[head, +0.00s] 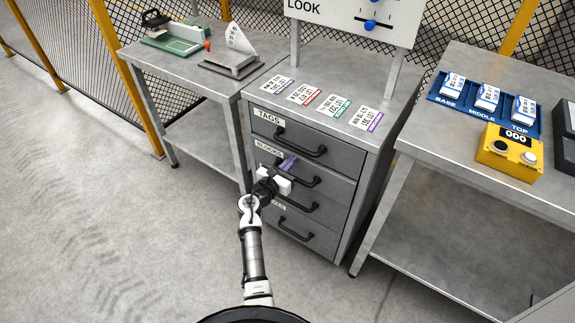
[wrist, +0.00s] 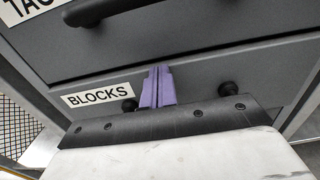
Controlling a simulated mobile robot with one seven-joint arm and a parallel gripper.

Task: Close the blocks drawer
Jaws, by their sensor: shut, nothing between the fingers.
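The blocks drawer (head: 336,186) is the second one down in the grey cabinet, under the TAGS drawer (head: 335,143). In the wrist view its front (wrist: 205,75) carries a white BLOCKS label (wrist: 96,95). The front looks about flush with its neighbours; a small gap cannot be ruled out. My gripper (head: 289,161) is shut and empty, its purple fingers (wrist: 157,88) pointing at the drawer front between the two handle mounts. Whether the fingertips touch the front cannot be told. The handle bar is mostly hidden behind my gripper in the wrist view.
Lower drawers with black handles (head: 296,232) sit below. Colour-striped cards (head: 305,93) lie on the cabinet top under a LOOK board (head: 345,20). A left bench (head: 190,70) and a right bench (head: 440,150) with a yellow counter box (head: 509,152) flank the cabinet. Floor at left is clear.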

